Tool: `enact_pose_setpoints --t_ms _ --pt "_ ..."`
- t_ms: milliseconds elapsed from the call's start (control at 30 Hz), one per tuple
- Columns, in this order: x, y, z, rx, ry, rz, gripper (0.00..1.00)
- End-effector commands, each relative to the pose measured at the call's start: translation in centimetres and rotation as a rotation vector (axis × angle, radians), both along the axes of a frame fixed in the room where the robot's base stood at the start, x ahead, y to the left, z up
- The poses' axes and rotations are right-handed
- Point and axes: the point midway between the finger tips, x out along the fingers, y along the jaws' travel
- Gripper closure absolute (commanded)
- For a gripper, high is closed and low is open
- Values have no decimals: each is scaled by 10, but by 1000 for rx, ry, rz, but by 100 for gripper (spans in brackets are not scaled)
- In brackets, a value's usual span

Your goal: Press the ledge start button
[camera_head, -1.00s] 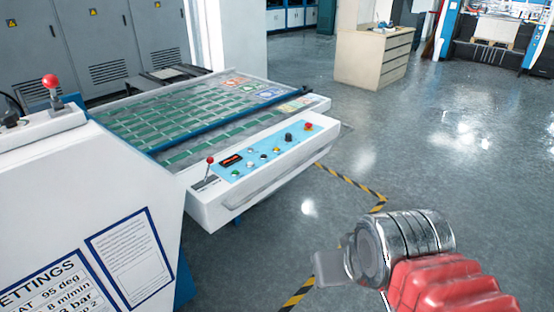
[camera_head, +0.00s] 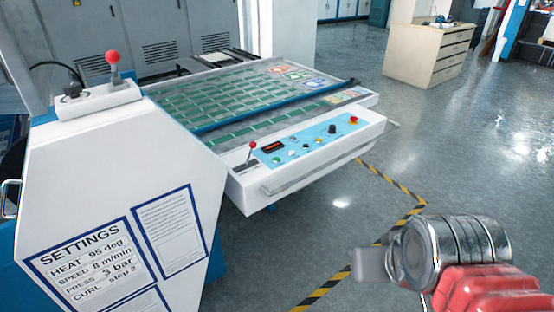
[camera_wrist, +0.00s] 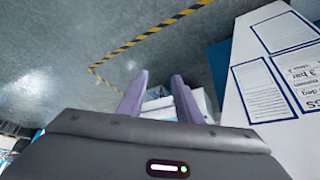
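The white ledge (camera_head: 300,173) juts from the front of the machine, with a light-blue control panel (camera_head: 325,141) on top. A small green button (camera_head: 277,160) sits near the panel's left end, below a dark display with red digits (camera_head: 272,147). Several other small buttons, a black knob (camera_head: 332,129) and a red button (camera_head: 353,120) lie along it. Labels are too small to read. My gripper (camera_head: 370,265) is low and right of the ledge, apart from it. In the wrist view, its two fingers (camera_wrist: 159,80) are apart and empty, with part of a white body between them.
A red-knobbed lever (camera_head: 251,146) stands at the ledge's left end, and a handle bar (camera_head: 315,172) runs along its front. A white cabinet (camera_head: 120,180) with a settings sheet stands left. Yellow-black tape (camera_head: 390,178) marks the floor. Floor to the right is clear.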

Motion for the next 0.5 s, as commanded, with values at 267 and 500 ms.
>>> enact_pose_setpoints --t_ms 267,500 --pt "0 0 0 0 0 0 87" --pt "0 0 0 0 0 0 100"
